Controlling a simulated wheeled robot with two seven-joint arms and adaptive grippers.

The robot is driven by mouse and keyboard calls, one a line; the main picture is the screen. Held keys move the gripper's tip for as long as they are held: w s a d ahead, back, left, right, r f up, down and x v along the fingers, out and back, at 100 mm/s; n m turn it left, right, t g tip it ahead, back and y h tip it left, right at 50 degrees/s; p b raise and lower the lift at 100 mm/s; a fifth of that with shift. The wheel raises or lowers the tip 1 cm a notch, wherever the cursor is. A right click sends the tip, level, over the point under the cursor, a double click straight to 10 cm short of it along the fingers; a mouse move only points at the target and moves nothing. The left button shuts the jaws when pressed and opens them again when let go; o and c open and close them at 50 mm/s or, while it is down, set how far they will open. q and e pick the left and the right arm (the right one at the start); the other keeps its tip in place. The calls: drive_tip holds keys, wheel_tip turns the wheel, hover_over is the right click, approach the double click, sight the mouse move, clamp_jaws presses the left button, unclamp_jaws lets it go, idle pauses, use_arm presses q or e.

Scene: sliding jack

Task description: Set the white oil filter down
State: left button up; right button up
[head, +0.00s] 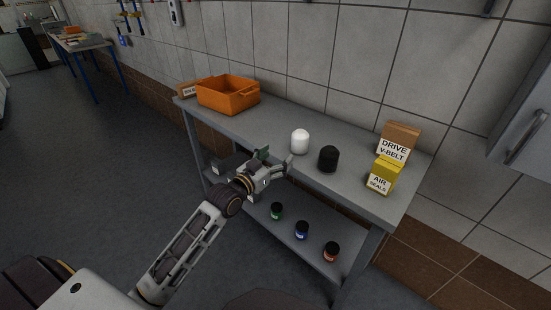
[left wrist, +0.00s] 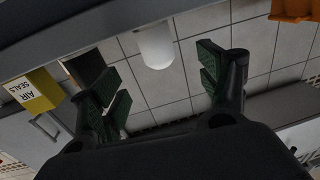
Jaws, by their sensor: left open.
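The white oil filter (head: 300,143) stands upright on the grey top of the workbench (head: 262,128), near its front edge. A black filter (head: 328,159) stands just to its right. My left gripper (head: 277,162) is open and empty at the bench's front edge, just in front and to the left of the white filter, apart from it. In the left wrist view, the white filter (left wrist: 156,48) shows beyond the gap between the spread green-padded fingers (left wrist: 162,82). The black filter (left wrist: 85,68) is partly hidden behind one finger. My right gripper is not in view.
An orange bin (head: 228,95) sits at the bench's left end, beside a small box (head: 188,89). A drive V-belt box (head: 398,145) and yellow air seals box (head: 384,175) stand at the right end. Small jars (head: 302,230) sit on the lower shelf. A tiled wall is behind.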

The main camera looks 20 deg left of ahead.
use_arm(q)
drive_tip(key=shift+s, duration=0.1)
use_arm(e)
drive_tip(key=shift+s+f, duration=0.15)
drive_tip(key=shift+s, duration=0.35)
use_arm(q)
drive_tip(key=s+f+n+g+y, duration=0.1)
drive_tip(key=s+f+g, duration=0.3)
drive_tip(key=f, duration=1.2)
drive_tip(key=s+f+g+y, duration=0.2)
drive_tip(key=s+f+g, duration=0.15)
drive_tip(key=f, duration=1.25)
drive_tip(key=s+d+f+g, duration=0.1)
drive_tip(key=s+f+g, duration=0.3)
drive_tip(key=s+f, duration=0.8)
drive_tip(key=s+d+f+g+y, duration=0.1)
drive_tip(key=s+d+f+g, duration=0.1)
drive_tip(key=s+f, duration=1)
drive_tip(key=shift+s+d+m+g, duration=0.3)
drive_tip(key=shift+s+g, duration=0.1)
drive_tip(key=shift+g, duration=0.45)
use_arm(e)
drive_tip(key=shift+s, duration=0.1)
use_arm(q)
drive_tip(key=shift+o, duration=0.6)
